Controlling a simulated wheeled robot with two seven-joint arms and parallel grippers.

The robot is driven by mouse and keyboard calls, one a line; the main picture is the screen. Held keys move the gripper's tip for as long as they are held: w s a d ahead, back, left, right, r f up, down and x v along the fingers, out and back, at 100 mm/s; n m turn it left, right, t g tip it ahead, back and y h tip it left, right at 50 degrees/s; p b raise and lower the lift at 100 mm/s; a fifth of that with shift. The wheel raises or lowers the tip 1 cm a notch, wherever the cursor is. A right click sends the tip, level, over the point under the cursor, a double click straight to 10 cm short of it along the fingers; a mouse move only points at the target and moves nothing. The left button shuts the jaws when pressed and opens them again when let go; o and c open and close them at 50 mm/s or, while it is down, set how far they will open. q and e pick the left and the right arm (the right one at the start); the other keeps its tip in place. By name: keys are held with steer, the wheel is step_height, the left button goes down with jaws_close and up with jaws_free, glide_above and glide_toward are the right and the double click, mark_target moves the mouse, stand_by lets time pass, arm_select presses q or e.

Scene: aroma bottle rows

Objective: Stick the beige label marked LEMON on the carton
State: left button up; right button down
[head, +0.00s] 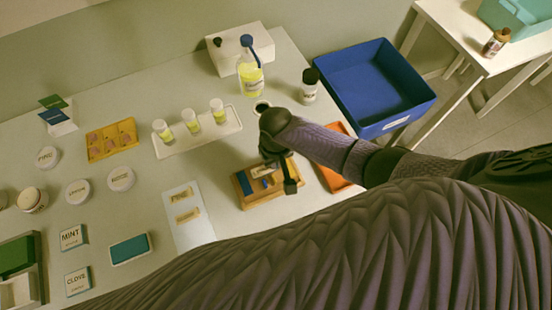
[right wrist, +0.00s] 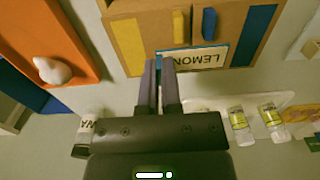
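I cannot tell for sure which thing is the carton; a white box (head: 226,58) stands at the back. My left gripper is not in view.
An orange tray (head: 333,180) and a dark-capped bottle (head: 309,88) are near my right arm. A blue bin (head: 372,85) stands at the right. A white tray (head: 169,149) holds several yellow vials. MINT (head: 72,237) and CLOVE (head: 78,281) cards lie at the left.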

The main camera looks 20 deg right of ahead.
steer(key=shift+f, duration=0.35)
stand_by(0.3)
stand_by(1.2)
steer(key=c, duration=0.7)
jaws_free()
steer(key=shift+c, duration=0.2)
step_height(320, 180, up, 8)
steer(key=p, duration=0.8)
steer(key=shift+r+p, duration=0.1)
steer(key=shift+p, duration=0.3)
